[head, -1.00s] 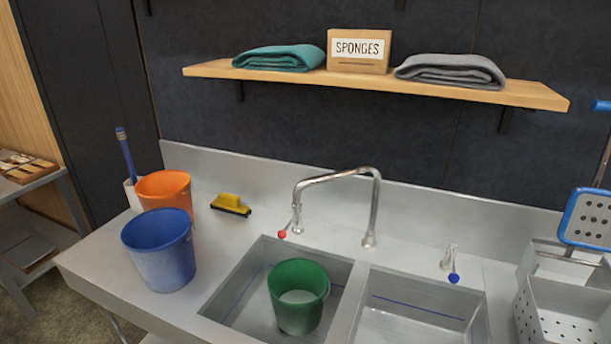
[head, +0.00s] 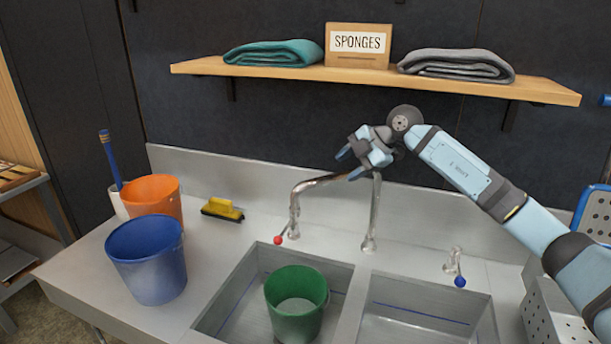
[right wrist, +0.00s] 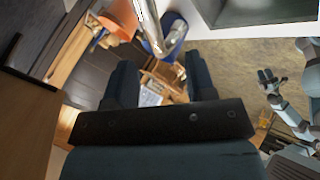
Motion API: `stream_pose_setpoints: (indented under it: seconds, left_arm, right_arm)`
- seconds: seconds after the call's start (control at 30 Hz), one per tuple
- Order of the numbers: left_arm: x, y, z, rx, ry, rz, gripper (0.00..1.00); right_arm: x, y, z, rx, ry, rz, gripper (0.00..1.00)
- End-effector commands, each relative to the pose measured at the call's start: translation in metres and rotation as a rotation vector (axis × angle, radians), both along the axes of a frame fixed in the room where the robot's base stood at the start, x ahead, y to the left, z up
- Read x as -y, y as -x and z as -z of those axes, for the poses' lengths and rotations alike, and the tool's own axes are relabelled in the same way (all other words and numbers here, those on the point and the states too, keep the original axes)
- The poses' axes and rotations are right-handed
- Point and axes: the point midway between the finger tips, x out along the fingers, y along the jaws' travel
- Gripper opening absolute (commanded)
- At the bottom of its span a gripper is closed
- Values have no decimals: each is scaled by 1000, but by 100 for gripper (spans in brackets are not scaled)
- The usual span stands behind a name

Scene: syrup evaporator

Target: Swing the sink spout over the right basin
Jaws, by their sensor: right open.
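The metal sink spout (head: 374,210) rises from the counter behind the sink and bends left. Its outlet end points down near the back edge of the left basin (head: 232,287). The right basin (head: 418,325) has nothing under the spout. My right gripper (head: 349,164) is open at the spout's upper bend, its fingers pointing left; contact cannot be told. In the right wrist view the spout (right wrist: 150,27) shows just beyond the open fingers. My left gripper (right wrist: 268,76) seems to show small there, its jaws unclear.
A green bucket (head: 296,304) stands in the left basin. Blue (head: 148,262) and orange (head: 152,195) buckets and a yellow brush (head: 222,208) are on the left counter. Red (head: 278,240) and blue (head: 460,281) tap knobs flank the spout. A shelf (head: 300,75) hangs above.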

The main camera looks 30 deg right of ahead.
Motion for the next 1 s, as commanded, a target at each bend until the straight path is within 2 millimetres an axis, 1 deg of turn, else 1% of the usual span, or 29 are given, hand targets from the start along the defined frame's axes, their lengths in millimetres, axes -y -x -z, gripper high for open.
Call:
stream_pose_setpoints:
  seconds: [0.03, 0.1, 0.17, 0.27, 0.6, 0.8, 1.0]
  left_arm:
    - [0, 0, 1, 0, 1, 1, 43]
    - [1, 0, 1, 0, 1, 1, 43]
    - [1, 0, 0, 0, 1, 1, 43]
    - [1, 0, -3, -1, 0, 1, 43]
    - [0, 0, -13, -1, 0, 0, 43]
    - [-1, 0, -14, 0, -1, -1, 43]
    - [-1, 0, -14, 0, -1, -2, 43]
  right_arm:
    - [13, 0, -7, -14, 30, 34, 51]
    - [22, 0, -11, -30, 50, 64, 51]
    - [24, -1, -10, -36, 60, 75, 51]
    - [20, -7, -3, -40, 58, 77, 51]
    - [1, -33, 36, -37, 57, 75, 51]
    - [-3, -39, 45, -37, 57, 75, 51]
    - [-3, -39, 46, -36, 58, 74, 51]
